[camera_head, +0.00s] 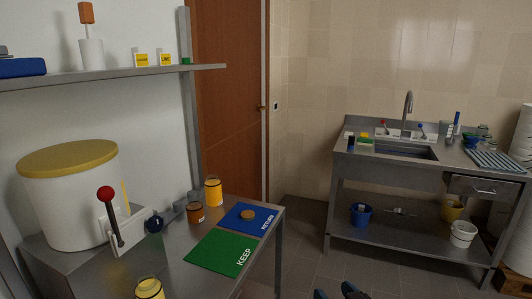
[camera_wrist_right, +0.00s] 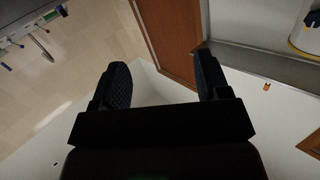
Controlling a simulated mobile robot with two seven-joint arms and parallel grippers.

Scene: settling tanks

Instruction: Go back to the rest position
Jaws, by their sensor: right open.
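My right gripper (camera_head: 337,293) shows only as two dark fingertips at the bottom edge of the head view, low in front of the floor. In the right wrist view my right gripper (camera_wrist_right: 162,82) has its two dark ridged fingers well apart, with nothing between them. It touches nothing that I can see. My left gripper is in neither view.
At left, a steel table (camera_head: 185,258) bears a white tank (camera_head: 75,205) with a red-knobbed lever, jars, a green KEEP mat (camera_head: 215,252) and a blue mat (camera_head: 240,224). A sink bench (camera_head: 385,172) stands at right. Floor between is clear.

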